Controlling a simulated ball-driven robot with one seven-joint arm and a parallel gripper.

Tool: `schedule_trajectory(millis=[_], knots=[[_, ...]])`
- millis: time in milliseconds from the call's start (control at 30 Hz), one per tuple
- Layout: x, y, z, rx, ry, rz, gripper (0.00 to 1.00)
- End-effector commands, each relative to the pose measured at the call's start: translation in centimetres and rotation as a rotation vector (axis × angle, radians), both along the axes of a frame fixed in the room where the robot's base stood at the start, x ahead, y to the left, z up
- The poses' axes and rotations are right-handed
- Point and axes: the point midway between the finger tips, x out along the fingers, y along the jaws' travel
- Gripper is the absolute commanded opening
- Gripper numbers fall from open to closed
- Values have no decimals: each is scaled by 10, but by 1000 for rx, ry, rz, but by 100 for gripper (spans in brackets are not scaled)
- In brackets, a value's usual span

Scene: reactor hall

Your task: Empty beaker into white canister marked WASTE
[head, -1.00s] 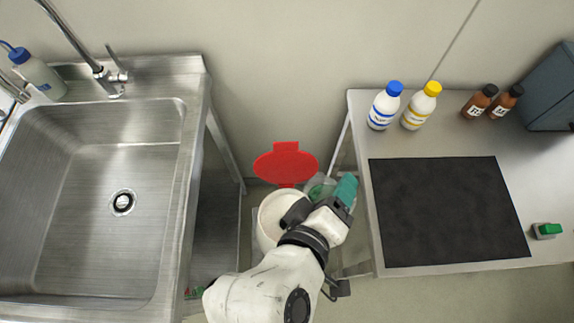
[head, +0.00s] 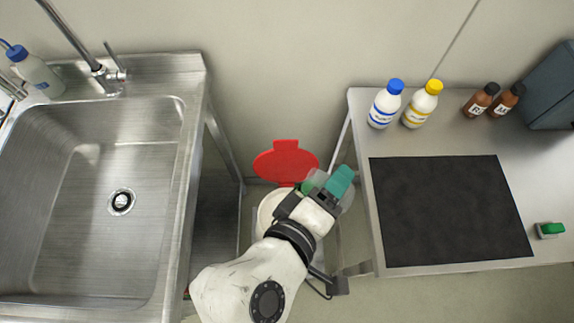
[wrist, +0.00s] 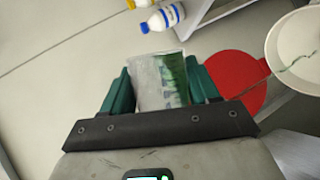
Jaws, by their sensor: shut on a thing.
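My gripper (head: 326,186) is shut on a clear beaker (head: 317,177) with green at its left end, just above and right of the white canister (head: 268,206). In the wrist view the beaker (wrist: 158,82) sits between the two teal fingers of my gripper (wrist: 160,88), with green along its right side. It looks tilted. The canister's open mouth (wrist: 292,38) is at the wrist view's right edge, and a thin greenish streak crosses it. The canister's red lid (head: 286,163) stands open behind it. My gripper and arm hide part of the canister, and no WASTE marking is readable.
A steel sink (head: 75,205) stands left of the canister. A bench with a black mat (head: 445,210) is on the right, close to my gripper. Blue-capped (head: 385,105) and yellow-capped (head: 422,104) bottles and two brown bottles stand at its back.

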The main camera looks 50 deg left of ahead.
Motion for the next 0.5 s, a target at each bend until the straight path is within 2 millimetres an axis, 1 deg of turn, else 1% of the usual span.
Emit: schedule_trajectory(millis=[500], knots=[[-4,7,3,-54,-32,0,27]])
